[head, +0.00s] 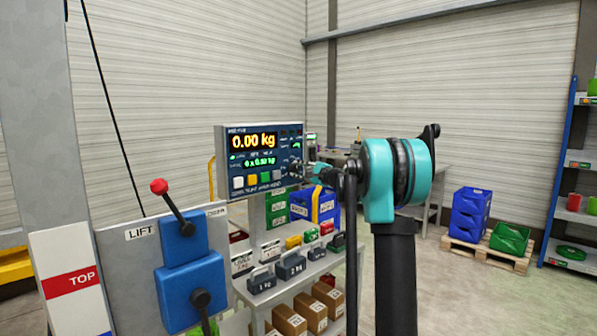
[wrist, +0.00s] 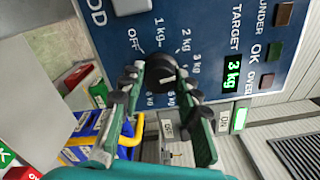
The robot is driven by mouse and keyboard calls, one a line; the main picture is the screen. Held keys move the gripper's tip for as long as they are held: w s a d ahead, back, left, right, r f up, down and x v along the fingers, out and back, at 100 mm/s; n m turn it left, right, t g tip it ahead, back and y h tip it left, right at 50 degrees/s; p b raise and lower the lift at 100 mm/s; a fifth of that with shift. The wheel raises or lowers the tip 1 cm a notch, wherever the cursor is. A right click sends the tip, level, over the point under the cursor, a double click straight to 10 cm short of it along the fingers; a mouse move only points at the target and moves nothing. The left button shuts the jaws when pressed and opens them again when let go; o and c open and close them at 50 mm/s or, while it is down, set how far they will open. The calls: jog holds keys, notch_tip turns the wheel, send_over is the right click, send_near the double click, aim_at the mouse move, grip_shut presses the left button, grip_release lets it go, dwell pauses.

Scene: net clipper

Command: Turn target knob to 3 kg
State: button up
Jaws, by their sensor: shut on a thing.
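The target knob (wrist: 160,73) is a dark round knob on the blue panel, seen in the wrist view. Labels around it include OFF, 1 kg, 2 kg and 3 kg. A short light mark shows on its face; I cannot tell exactly which label it points to. In the head view my gripper (head: 307,170) is at the right side of the indicator panel (head: 262,195), whose main display reads 0.00 kg; the knob is hidden there.
A lift box with a red-tipped lever (head: 174,205) stands left of the panel. Grey weights (head: 290,265) and cardboard boxes (head: 310,310) sit on shelves below. Blue crates (head: 470,215) on a pallet stand at the right, with open floor before them.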

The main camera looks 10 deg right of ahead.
jog(key=shift+m, duration=0.6)
jog(key=o, duration=1.2)
jog(key=shift+w, duration=0.1)
jog(key=shift+c, duration=0.2)
jog(key=v, duration=1.2)
jog(key=shift+a, duration=0.1)
